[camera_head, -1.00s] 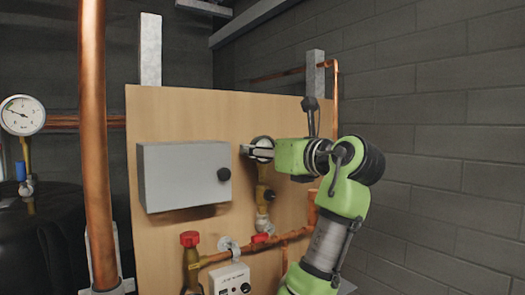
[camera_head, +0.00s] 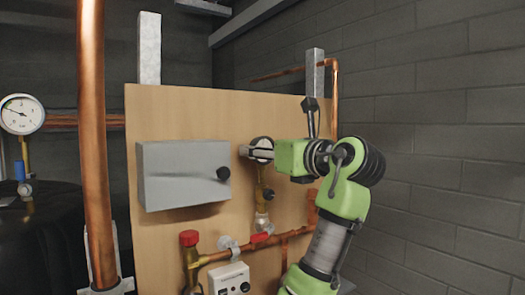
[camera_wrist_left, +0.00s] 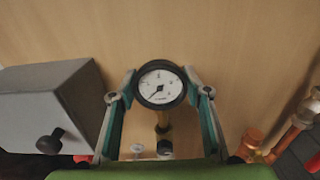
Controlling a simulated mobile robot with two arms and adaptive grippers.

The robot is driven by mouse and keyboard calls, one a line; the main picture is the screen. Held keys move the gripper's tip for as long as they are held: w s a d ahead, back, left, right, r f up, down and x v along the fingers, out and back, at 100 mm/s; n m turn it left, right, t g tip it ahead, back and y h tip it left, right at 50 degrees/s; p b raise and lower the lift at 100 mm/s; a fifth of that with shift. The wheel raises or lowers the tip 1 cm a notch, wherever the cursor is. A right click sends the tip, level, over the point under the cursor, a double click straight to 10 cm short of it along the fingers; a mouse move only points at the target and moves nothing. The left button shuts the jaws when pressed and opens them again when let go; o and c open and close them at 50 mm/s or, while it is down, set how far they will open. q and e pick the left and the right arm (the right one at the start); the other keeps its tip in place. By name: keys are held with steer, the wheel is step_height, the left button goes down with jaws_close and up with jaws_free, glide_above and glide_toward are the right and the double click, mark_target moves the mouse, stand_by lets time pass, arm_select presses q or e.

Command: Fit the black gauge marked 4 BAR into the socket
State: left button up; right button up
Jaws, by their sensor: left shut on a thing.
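A round gauge with a black rim and white dial (camera_wrist_left: 161,86) sits between the fingers of my left gripper (camera_wrist_left: 160,79) in the left wrist view; its mark is too small to read. My left gripper (camera_head: 256,152) is shut on the gauge (camera_head: 262,142), partly hiding it in the head view. Brass pipework (camera_head: 263,193) with a dark knob runs straight below the gauge, in front of the wooden board. The socket itself cannot be made out, and I cannot tell whether the gauge is seated in it. My right gripper is not in view.
A grey box (camera_head: 182,175) with a black knob is on the wooden board (camera_head: 150,112), left of the gripper. A thick copper pipe (camera_head: 93,150) stands at the left. Copper pipes with red handles (camera_head: 189,238) run below. Another white gauge (camera_head: 21,114) is at far left.

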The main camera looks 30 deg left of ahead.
mark_target(265, 166)
arm_select(q)
steer(key=shift+f+b, duration=0.75)
steer(key=shift+f, duration=0.95)
stand_by(1.5)
steer(key=o, duration=1.6)
steer(key=shift+d, duration=0.15)
steer(key=shift+v, duration=4.2)
